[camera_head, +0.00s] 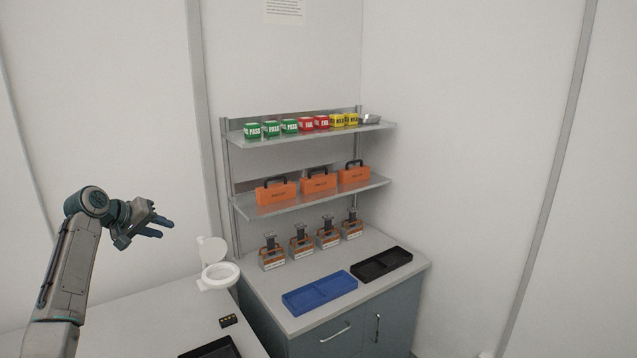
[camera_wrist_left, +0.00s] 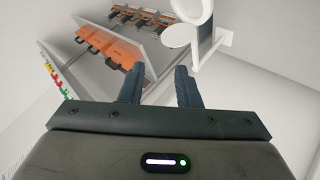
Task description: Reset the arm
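My left arm comes in from the left in the head view. Its gripper (camera_head: 154,229) is raised in the air above the left-hand counter, left of the shelves. In the left wrist view the left gripper (camera_wrist_left: 160,86) has its two dark fingers apart with nothing between them. The fingers touch nothing. My right gripper and right arm are not in either view.
A white toilet-shaped stand (camera_head: 218,272) is on the left counter (camera_head: 150,315) with a small black device (camera_head: 228,321). The right counter holds a blue tray (camera_head: 320,293), a black tray (camera_head: 381,264) and several orange-based meters (camera_head: 301,244). Shelves hold orange cases (camera_head: 318,182) and labelled boxes (camera_head: 305,124).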

